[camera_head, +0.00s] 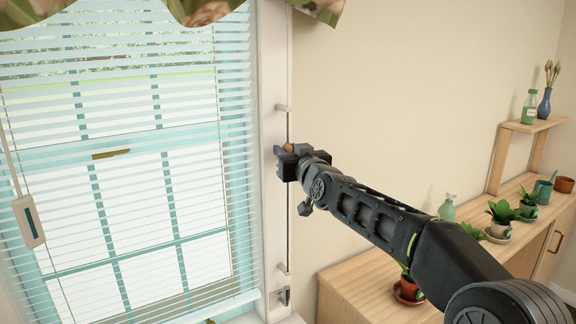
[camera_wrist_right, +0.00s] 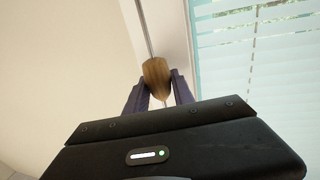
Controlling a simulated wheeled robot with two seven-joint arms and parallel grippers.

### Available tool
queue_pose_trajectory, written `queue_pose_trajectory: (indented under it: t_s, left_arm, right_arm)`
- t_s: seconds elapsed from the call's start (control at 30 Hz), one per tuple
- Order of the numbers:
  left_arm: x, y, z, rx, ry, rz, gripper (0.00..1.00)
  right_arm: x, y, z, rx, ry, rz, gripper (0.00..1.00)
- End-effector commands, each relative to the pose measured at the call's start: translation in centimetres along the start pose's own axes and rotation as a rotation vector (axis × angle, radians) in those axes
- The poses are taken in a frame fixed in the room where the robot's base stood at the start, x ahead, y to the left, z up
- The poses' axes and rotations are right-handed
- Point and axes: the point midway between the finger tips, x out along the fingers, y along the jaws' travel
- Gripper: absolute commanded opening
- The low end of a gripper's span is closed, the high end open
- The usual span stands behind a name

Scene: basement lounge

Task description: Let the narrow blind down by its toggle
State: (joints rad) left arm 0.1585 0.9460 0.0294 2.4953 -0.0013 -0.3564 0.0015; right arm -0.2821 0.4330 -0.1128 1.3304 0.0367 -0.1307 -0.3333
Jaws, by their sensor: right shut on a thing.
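The pale slatted blind (camera_head: 236,180) hangs over the window at the left of the head view. Its slats reach down close to the sill. A thin cord runs upright along the white window frame (camera_head: 273,60), right of the blind. The brown wooden toggle (camera_wrist_right: 157,78) is on this cord in the right wrist view. My right gripper (camera_head: 284,152) is at the frame about halfway up, its two fingers (camera_wrist_right: 157,92) closed on either side of the toggle. In the head view the gripper hides most of the toggle. My left gripper is out of view.
A wooden cabinet (camera_head: 350,290) with potted plants (camera_head: 502,212) and a soap bottle (camera_head: 447,208) stands at right, under my arm.

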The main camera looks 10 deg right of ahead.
Motion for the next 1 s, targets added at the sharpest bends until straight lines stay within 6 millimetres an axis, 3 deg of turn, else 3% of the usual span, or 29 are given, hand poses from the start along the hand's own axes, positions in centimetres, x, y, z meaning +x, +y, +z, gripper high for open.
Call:
queue_pose_trajectory:
  t_s: [0.03,0.2,0.7,0.73,1.0]
  left_arm:
    - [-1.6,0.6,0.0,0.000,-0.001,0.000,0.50]
    - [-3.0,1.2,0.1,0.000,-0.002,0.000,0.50]
    - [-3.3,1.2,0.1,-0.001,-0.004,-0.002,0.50]
    - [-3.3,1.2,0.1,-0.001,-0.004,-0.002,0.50]
    - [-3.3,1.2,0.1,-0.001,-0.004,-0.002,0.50]
  right_arm:
    - [0.0,0.0,-2.1,0.000,0.001,0.000,0.00]
    - [0.0,0.0,-4.3,0.000,-0.002,0.000,0.00]
    - [0.0,0.1,-5.3,0.000,0.005,0.001,0.00]
    - [0.0,0.1,-5.3,0.000,0.006,0.001,0.31]
    - [0.0,0.0,-5.1,0.000,0.001,0.001,0.52]
